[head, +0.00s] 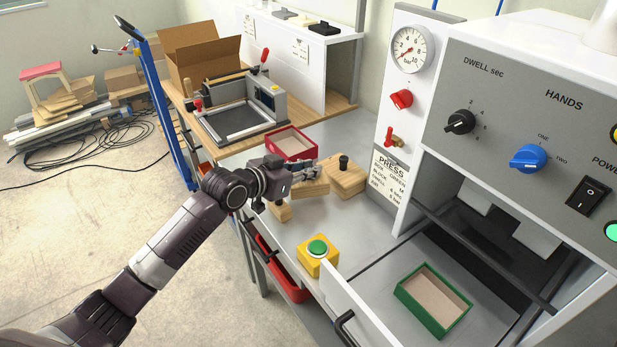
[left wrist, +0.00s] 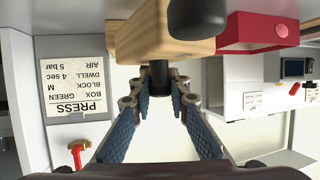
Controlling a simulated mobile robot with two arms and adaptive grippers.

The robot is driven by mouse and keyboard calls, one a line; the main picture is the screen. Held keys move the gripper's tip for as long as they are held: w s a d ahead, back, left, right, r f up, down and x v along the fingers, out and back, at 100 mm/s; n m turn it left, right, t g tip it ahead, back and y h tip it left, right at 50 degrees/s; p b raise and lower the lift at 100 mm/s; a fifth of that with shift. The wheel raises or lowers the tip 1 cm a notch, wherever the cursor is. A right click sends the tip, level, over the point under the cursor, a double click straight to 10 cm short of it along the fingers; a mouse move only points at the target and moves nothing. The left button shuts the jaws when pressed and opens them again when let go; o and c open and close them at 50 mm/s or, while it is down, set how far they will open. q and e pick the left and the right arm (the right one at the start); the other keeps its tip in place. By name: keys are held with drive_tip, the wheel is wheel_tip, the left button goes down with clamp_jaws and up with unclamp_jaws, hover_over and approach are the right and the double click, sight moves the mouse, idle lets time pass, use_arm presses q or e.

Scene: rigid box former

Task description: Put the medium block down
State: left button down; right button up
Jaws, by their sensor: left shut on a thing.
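My left gripper (head: 308,172) is shut on the black knob (left wrist: 157,76) of a wooden block. I take this for the medium block (head: 311,189); it hangs under the fingers in the head view and also shows in the left wrist view (left wrist: 135,38). Whether its underside touches the bench is hidden. A larger wooden block (head: 346,180) with a black knob stands just right of it. A smaller wooden block (head: 280,211) lies at its lower left, partly hidden by my gripper. My right gripper is out of view.
A red open box (head: 290,143) stands behind the blocks. A yellow base with a green button (head: 318,253) stands nearer on the bench (head: 362,228). A green open box (head: 433,301) sits in front of the press opening. The bench right of the blocks is clear.

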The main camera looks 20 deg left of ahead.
use_arm(q)
wheel_tip(320, 180, down, 3)
drive_tip(key=shift+r, duration=0.15)
drive_tip(key=shift+f, duration=0.25)
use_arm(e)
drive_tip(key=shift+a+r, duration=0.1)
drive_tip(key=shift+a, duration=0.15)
use_arm(q)
drive_tip(key=shift+f, duration=0.15)
drive_tip(key=c, duration=1.8)
unclamp_jaws()
drive_tip(key=shift+c, duration=0.2)
